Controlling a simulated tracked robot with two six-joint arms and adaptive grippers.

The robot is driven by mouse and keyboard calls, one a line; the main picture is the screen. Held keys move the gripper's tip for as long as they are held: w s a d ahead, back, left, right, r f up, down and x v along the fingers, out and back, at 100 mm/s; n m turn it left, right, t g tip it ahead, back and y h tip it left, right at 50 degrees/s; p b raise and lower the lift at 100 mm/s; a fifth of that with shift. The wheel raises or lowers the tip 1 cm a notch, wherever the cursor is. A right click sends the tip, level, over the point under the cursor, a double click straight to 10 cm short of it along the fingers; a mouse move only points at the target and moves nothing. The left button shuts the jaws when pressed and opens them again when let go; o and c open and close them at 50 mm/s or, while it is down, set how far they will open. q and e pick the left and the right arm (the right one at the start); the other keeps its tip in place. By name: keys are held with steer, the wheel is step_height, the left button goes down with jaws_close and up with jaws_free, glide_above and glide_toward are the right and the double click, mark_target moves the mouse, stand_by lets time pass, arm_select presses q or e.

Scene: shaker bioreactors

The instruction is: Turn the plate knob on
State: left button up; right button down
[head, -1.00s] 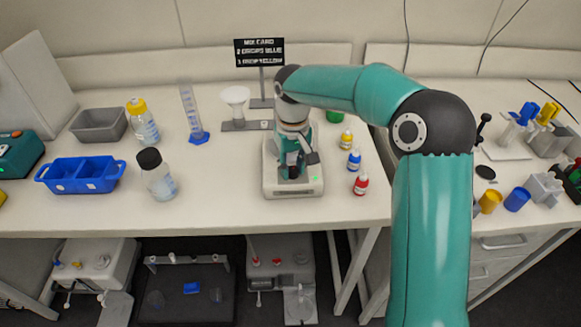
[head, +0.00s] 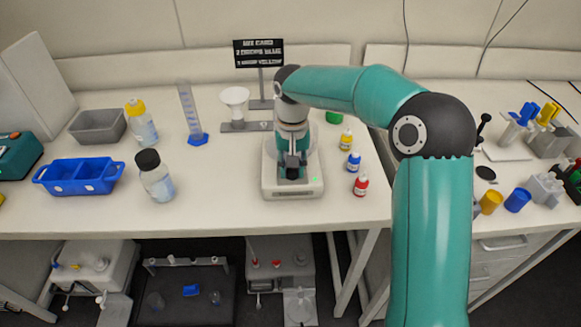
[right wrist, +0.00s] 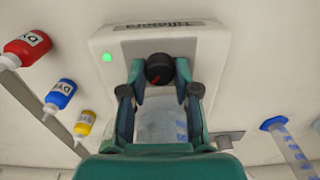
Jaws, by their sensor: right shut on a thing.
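The white plate device (head: 275,185) stands on the bench, below the middle of the head view. Its black knob (right wrist: 160,66) with a red mark shows in the right wrist view, on the device's grey front panel. My right gripper (right wrist: 160,80) is shut on the knob, one fingertip on each side. In the head view my right gripper (head: 292,168) points down at the device's front and hides most of the knob. A small green light (right wrist: 107,57) glows beside the panel. A clear vessel with blue marks (right wrist: 165,125) shows between my fingers. My left gripper is out of view.
Yellow (head: 346,139), blue (head: 354,160) and red (head: 360,184) dye bottles stand close right of the device. A funnel stand (head: 235,105) and a measuring cylinder (head: 192,115) are behind left.

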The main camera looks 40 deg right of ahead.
steer(key=shift+w+r, duration=0.15)
steer(key=c, duration=1)
jaws_free()
steer(key=shift+o, duration=0.8)
step_height(320, 180, up, 12)
steer(key=shift+f, duration=0.2)
